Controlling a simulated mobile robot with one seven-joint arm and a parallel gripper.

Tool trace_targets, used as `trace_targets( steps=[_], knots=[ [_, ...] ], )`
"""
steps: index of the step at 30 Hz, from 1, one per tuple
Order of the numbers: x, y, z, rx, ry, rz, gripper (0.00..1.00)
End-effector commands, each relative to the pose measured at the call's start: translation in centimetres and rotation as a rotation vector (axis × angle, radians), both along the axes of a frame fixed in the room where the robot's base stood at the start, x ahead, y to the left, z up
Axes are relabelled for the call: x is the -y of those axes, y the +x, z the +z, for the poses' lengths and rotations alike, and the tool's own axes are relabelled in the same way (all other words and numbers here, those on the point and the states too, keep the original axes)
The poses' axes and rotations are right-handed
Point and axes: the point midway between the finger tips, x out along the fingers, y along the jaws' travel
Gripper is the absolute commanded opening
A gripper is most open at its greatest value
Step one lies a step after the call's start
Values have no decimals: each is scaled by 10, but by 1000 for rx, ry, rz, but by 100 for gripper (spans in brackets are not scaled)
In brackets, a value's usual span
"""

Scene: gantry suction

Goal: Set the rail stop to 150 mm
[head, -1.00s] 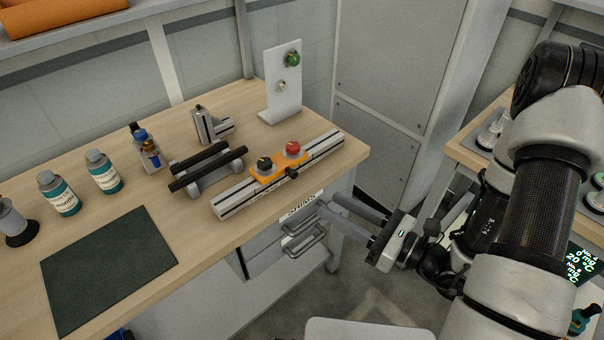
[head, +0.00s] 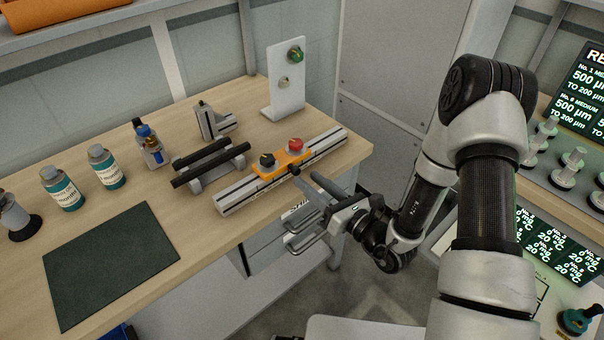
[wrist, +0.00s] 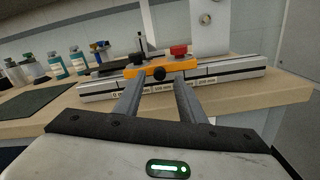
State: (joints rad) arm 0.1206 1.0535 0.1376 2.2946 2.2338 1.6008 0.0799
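A silver slotted rail (head: 232,195) lies along the right front edge of the wooden bench. An orange stop carriage (head: 270,173) sits on it, right of the rail's middle, with a black knob (head: 267,159) and a red button (head: 296,144) on top. A dark round knob (wrist: 158,73) faces forward on the carriage. My gripper (head: 307,182) is open and empty in front of the rail. In the wrist view its fingers (wrist: 157,90) point at the carriage, with the front knob showing between them. Labels along the rail's front are too small to read surely.
Black bars on a grey stand (head: 208,163) lie behind the rail. An upright white panel (head: 288,92) with a green knob stands at the back. Bottles (head: 106,166) and a dark mat (head: 110,262) are to the left. Drawer handles (head: 303,240) protrude below the bench edge.

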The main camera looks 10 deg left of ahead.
Motion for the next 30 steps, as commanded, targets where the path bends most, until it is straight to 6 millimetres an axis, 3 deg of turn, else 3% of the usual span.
trace_targets(
  steps=[6,18,20,25,30],
  knots=[
    [-24,19,0,1,0,2,37],
    [-30,25,0,-1,1,0,37],
    [-30,25,0,-1,1,0,30],
    [-30,25,0,-1,1,0,1],
    [-30,25,0,-1,1,0,0]
  ],
)
